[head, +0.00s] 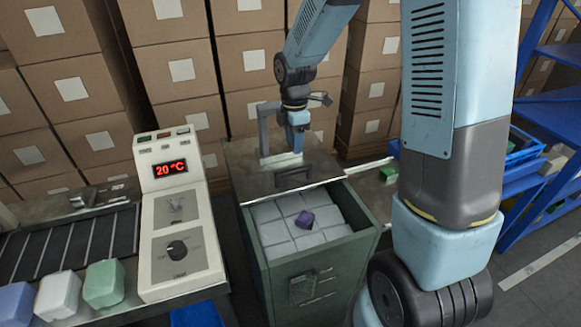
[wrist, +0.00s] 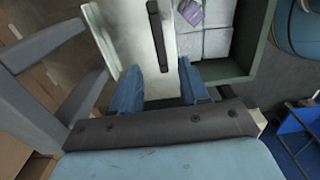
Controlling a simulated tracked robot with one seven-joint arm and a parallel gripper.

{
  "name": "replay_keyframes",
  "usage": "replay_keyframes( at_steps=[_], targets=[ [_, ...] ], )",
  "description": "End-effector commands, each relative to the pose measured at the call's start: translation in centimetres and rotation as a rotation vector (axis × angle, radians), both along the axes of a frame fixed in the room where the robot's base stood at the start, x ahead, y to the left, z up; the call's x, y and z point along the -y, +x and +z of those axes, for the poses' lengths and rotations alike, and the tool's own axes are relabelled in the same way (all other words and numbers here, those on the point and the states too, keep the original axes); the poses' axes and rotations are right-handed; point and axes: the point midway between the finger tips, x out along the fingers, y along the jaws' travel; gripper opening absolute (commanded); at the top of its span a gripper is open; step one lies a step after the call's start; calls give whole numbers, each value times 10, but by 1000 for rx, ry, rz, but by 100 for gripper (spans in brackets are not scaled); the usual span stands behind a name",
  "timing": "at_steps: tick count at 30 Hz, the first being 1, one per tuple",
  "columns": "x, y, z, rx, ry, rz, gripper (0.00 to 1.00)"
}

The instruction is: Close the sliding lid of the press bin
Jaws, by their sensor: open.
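The press bin (head: 310,285) is a green box in the middle of the head view. Its flat grey sliding lid (head: 245,165) covers the back part, and the front part is open, showing white packs and one purple item. A dark handle (head: 293,178) sits near the lid's front edge; the lid (wrist: 125,25) and handle (wrist: 158,30) also show in the wrist view. My gripper (head: 297,150) is open and empty over the back of the lid, behind the handle. In the wrist view the gripper's (wrist: 160,85) blue fingers are spread apart; contact with the lid is unclear.
Stacked cartons (head: 170,70) fill the back. A blue rack (head: 540,120) stands at the right. A grey bracket (head: 264,130) rises beside my gripper.

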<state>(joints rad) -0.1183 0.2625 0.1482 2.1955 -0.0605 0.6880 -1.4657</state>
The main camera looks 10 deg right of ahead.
Motion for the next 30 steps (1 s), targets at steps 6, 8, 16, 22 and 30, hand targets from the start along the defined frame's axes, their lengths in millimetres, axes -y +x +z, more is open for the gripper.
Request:
replay_keyframes(
  at_steps=[6,8,16,22,30],
  targets=[
    [0,-1,-40,-4,-1,1,45],
    [0,-1,-50,-4,-1,0,45],
    [0,0,-87,-2,1,-1,45],
    [1,0,-98,0,0,-3,45],
    [1,0,-99,1,0,-3,45]
  ],
)
